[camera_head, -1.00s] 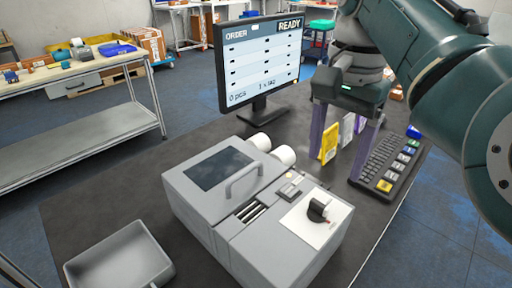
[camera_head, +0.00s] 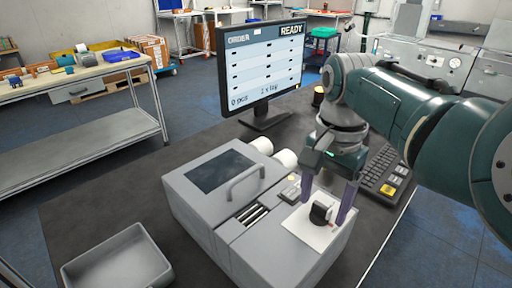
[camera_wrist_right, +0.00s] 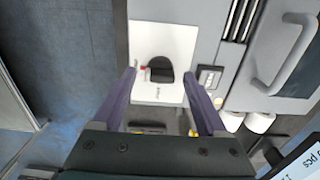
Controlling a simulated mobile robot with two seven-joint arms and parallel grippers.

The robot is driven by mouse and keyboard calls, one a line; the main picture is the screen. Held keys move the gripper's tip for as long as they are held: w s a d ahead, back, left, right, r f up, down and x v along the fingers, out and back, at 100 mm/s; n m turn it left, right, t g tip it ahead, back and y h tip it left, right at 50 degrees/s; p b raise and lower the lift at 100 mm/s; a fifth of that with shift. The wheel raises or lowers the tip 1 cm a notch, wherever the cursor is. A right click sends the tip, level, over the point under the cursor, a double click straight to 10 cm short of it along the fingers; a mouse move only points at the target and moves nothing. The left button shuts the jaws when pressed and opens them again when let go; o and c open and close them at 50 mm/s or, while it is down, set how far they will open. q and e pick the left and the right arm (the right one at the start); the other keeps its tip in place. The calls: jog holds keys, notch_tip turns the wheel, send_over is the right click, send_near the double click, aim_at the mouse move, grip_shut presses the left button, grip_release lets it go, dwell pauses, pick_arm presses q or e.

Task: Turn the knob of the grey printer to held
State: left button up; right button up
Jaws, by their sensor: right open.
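The grey printer (camera_head: 215,220) stands on the dark table. Its black knob (camera_head: 319,213) sits on a white plate (camera_head: 300,227) at the printer's right end. In the right wrist view the knob (camera_wrist_right: 160,69) has a red mark at its left side, beside small print too blurred to read. My right gripper (camera_head: 325,194) is open, with its purple fingers above the plate and spread to either side of the knob. In the right wrist view the gripper (camera_wrist_right: 161,80) shows nothing between its fingertips but the knob further off. Contact is not visible. My left gripper is out of view.
A monitor (camera_head: 262,68) reading READY stands behind the printer. A keyboard (camera_head: 384,172) lies right of my right gripper. A grey tray (camera_head: 92,271) is at the front left. The printer's handle (camera_head: 245,184) sticks up left of the knob.

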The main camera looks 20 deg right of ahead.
jog(key=shift+c, duration=0.3)
grip_shut()
